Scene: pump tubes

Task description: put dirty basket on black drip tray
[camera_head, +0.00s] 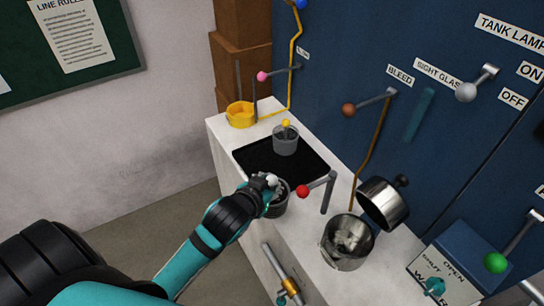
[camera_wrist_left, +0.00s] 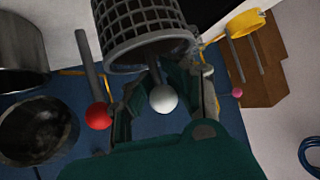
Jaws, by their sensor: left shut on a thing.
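My left gripper (camera_head: 268,183) is shut on a dark grey mesh basket (camera_head: 280,206) by the stem under its white knob. In the left wrist view, the white knob (camera_wrist_left: 163,98) shows between the fingers, with the basket's mesh wall (camera_wrist_left: 145,25) beyond it. The basket is at the near edge of the black drip tray (camera_head: 262,158), by the counter's front; whether it touches anything below is unclear. A second grey basket (camera_head: 285,143) with a yellow knob stands upright on the tray's far part. My right gripper is not in view.
A red-knobbed lever (camera_head: 303,191) stands close right of the held basket. Farther right are an open metal pot (camera_head: 347,243) and a tilted metal cup (camera_head: 382,204). A yellow ring holder (camera_head: 240,115) is at the counter's far end. The tray's middle is bare.

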